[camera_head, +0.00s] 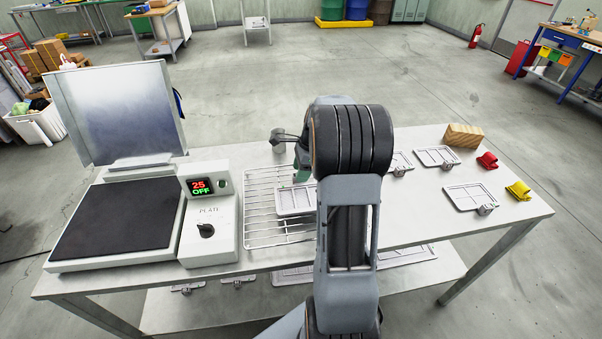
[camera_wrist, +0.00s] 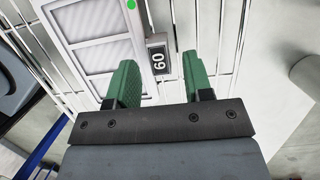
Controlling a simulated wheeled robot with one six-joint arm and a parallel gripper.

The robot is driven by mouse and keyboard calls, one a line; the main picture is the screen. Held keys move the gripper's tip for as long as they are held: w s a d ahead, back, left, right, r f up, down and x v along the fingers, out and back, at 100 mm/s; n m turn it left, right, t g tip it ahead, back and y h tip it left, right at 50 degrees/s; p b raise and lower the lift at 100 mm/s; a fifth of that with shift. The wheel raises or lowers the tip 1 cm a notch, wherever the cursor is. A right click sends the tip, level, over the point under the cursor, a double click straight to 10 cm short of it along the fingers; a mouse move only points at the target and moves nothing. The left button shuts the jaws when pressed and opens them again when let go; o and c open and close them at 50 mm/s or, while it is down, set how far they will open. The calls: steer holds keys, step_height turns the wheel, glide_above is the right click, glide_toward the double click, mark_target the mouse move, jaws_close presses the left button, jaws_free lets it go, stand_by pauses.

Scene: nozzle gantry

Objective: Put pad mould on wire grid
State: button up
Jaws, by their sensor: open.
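A pale grey pad mould (camera_head: 293,201) with shallow compartments lies on the wire grid (camera_head: 262,185), partly behind my arm. In the wrist view the mould (camera_wrist: 102,56) shows a green dot and a small block marked 60 at its edge. The wire grid (camera_wrist: 30,45) shows under and beside it. My gripper (camera_wrist: 160,75) is open, its two green fingers apart on either side of the 60 block's near end. No contact with the block is visible. In the head view, my arm hides most of the gripper; one green finger shows above the mould.
A hot plate (camera_head: 119,219) with a raised lid (camera_head: 117,108) and a control box (camera_head: 208,245) reading 25 OFF stands left of the grid. The right table end has free room.

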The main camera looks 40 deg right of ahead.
steer(key=v, duration=1)
step_height(320, 180, up, 2)
steer(key=n+h, duration=0.1)
steer(key=n, duration=0.3)
glide_above(296, 190)
steer(key=s+a+f+n+t+h, duration=0.1)
steer(key=s+a+f+n, duration=0.1)
steer(key=s+a+n, duration=0.4)
steer(key=s+a+f+n+t+h, duration=0.1)
steer(key=s+a+f+n, duration=0.1)
steer(key=s+a+n, duration=0.5)
steer(key=a+n, duration=0.4)
steer(key=n, duration=0.2)
steer(key=shift+a, duration=0.1)
